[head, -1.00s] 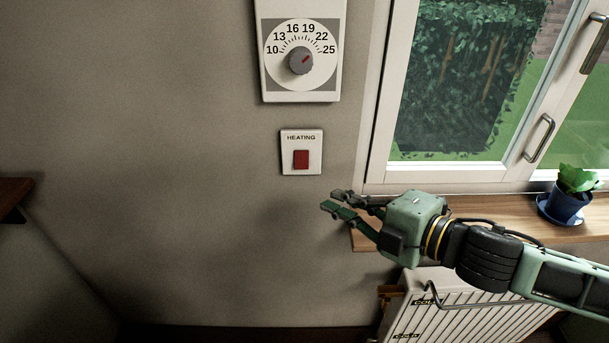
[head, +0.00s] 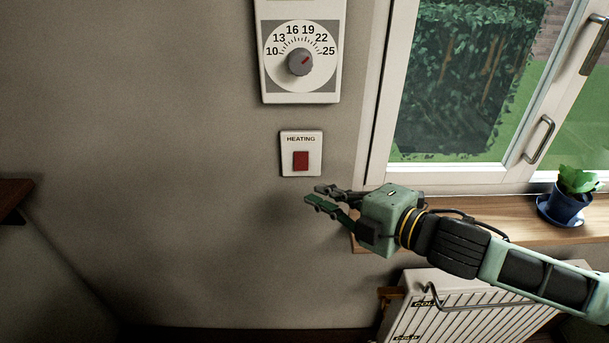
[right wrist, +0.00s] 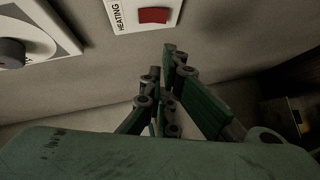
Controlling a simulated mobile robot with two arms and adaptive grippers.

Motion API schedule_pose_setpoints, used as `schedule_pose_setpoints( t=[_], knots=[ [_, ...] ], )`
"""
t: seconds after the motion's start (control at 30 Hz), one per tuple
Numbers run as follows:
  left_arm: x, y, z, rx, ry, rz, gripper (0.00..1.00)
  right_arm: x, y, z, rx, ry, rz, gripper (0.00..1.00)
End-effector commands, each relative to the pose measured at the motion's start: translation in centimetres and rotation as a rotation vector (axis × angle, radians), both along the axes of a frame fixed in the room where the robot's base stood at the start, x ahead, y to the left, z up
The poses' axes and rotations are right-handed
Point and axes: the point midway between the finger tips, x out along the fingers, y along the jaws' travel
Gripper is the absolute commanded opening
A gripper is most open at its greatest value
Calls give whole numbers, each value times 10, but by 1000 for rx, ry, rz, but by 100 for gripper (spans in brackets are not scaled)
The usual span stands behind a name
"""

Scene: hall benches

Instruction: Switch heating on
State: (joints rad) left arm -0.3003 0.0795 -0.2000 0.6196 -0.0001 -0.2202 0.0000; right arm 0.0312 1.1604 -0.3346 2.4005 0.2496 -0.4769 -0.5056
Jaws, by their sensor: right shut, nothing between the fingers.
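The heating switch (head: 301,160) is a red rocker on a white plate labelled HEATING (head: 301,139), on the grey wall below the thermostat. It also shows at the top of the right wrist view, where the red rocker (right wrist: 153,15) is unobstructed. My right gripper (head: 314,195) is shut and empty, a little below the switch plate in the head view and apart from the rocker. In the right wrist view its green fingers (right wrist: 160,62) point towards the wall near the plate. My left gripper is not in view.
A thermostat dial (head: 300,62) is above the switch. A window (head: 450,90) with a wooden sill (head: 480,218) is to the right, with a potted plant (head: 570,197) on it. A white radiator (head: 440,310) stands below the sill. The wall left of the switch is clear.

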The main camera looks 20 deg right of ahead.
Motion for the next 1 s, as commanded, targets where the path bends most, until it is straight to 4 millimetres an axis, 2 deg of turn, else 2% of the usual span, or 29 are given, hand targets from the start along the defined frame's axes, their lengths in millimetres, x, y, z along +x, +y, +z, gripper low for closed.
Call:
schedule_pose_setpoints(
  t=[0.23, 0.4, 0.6, 0.77, 1.0],
  knots=[
    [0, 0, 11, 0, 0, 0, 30, 29, 19, -3, 3, -3, 4, 0],
    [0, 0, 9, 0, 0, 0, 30, 53, 33, -12, 1, -3, 5, 0],
    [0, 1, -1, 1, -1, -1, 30, 78, 22, -23, -2, -1, 4, 0],
    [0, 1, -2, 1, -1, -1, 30, 85, 20, -24, -2, 1, 4, 0],
    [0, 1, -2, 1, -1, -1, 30, 85, 20, -24, -1, 0, 5, 0]
  ],
)
